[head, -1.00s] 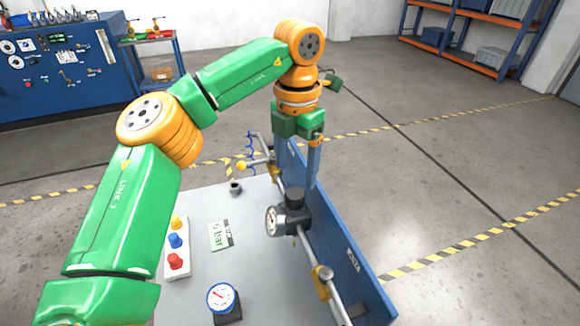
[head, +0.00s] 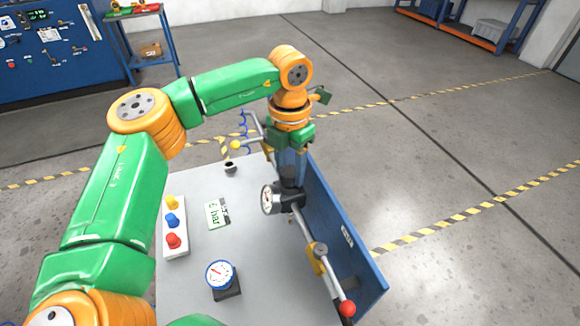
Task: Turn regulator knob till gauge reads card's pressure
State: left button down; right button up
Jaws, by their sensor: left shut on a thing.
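The black regulator body (head: 291,201) sits on a silver pipe along the blue panel, with a round white gauge (head: 268,198) on its left side. The gauge's reading is too small to tell. My left gripper (head: 290,172) points down from above and is shut on the dark regulator knob (head: 290,183), which its fingers partly hide. The white card (head: 217,214) reads "6 bar" and lies on the grey bench top. My right gripper is not in view.
A second gauge (head: 220,275) with a red needle stands on the bench. A strip with yellow, blue and red buttons (head: 173,222) is at the left. The blue panel (head: 345,238) bounds the right. A yellow-ball lever (head: 236,145) and a red-ball lever (head: 347,308) are on the pipework.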

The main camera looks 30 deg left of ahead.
pick_arm(q)
jog(key=shift+m, duration=0.3)
jog(key=m, duration=0.3)
jog(key=shift+r+m, duration=0.1)
jog(key=shift+m, duration=0.3)
jog(key=m, duration=0.3)
jog(key=shift+m+p, duration=0.3)
jog(key=m, duration=0.7)
jog(key=shift+r+p, duration=0.1)
jog(key=shift+p, duration=0.2)
jog(key=m, duration=0.3)
jog(key=shift+m, duration=0.4)
jog(key=m, duration=0.4)
jog(key=shift+m, duration=0.3)
jog(key=m, duration=0.3)
jog(key=shift+m+p, duration=0.3)
jog(key=shift+m, duration=1.8)
